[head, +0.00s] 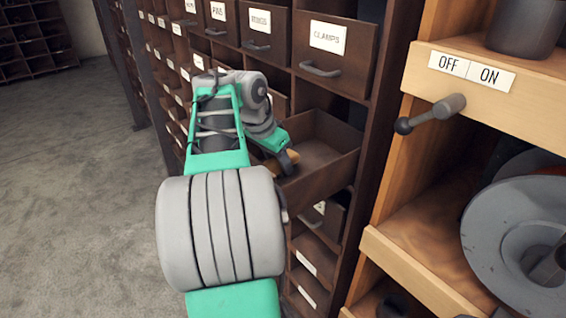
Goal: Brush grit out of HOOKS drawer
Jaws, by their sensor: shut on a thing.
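One dark brown drawer (325,159) is pulled out of the cabinet below the CLAMPS drawer. Its inside shows partly and looks bare; I cannot make out grit at this size. Its front label is not readable from here, so I cannot tell whether it is HOOKS. My gripper (286,163) is at the left side of the open drawer, by its near left edge. It is shut on a tan, wooden-looking thing (270,169), likely the brush. My arm and gripper hide most of it, and no bristles show. I cannot tell whether it touches the drawer.
Closed labelled drawers surround the open one, with the CLAMPS drawer (336,52) above. Open concrete floor (80,190) lies left.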

